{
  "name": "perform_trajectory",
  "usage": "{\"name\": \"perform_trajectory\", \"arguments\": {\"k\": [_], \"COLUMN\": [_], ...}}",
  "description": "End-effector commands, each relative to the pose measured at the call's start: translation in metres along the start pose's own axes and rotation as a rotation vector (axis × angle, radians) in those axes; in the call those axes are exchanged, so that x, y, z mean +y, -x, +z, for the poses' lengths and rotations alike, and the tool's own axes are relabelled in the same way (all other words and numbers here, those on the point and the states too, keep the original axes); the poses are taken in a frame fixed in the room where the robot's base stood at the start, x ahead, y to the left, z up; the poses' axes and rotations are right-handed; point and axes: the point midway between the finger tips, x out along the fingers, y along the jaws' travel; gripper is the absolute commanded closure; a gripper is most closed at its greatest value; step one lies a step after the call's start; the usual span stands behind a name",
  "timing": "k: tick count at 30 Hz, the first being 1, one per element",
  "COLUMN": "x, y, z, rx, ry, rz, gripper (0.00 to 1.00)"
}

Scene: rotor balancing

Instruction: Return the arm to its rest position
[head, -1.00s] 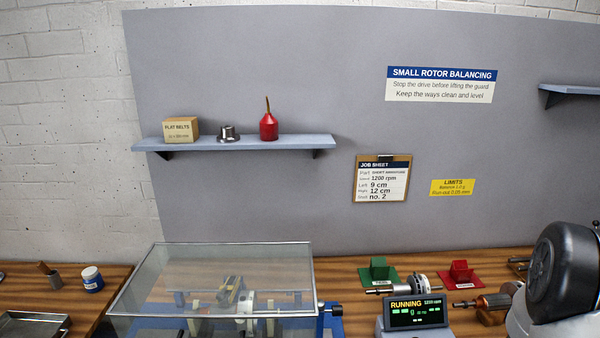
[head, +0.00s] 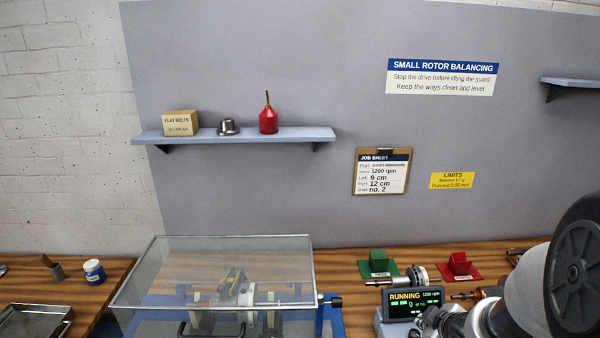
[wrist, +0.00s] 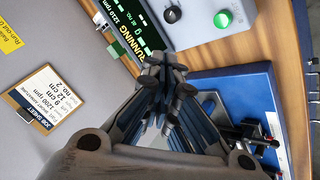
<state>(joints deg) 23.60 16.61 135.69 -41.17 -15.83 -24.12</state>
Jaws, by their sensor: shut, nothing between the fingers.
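My arm comes in from the right edge of the head view. Its wrist end is low beside the display box (head: 414,301), with the tip cut off by the bottom edge. In the wrist view my gripper (wrist: 165,88) is shut, with nothing between its fingers. It is over the bench near the display (wrist: 128,28), which reads RUNNING. The fingers hide part of the bench and machine behind them.
A clear guard (head: 212,270) stands lowered over the balancing machine. A green block (head: 379,262), a rotor (head: 416,276) and a red block (head: 460,265) are behind the display. A wall shelf (head: 235,136) holds a box, a metal part and a red oiler.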

Motion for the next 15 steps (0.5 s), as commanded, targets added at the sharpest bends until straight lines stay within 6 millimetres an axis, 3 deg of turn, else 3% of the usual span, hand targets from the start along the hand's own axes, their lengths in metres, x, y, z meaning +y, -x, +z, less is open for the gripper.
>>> {"name": "perform_trajectory", "arguments": {"k": [4,8,15], "x": [-0.001,-0.024,-0.105], "y": [0.056,0.106,0.188], "z": [-0.011,-0.014,-0.013], "rx": [-0.099,-0.16,-0.213], "ry": [-0.16,-0.328,-0.625], "rz": [0.056,0.061,-0.042], "gripper": [1.0,1.0,1.0]}}
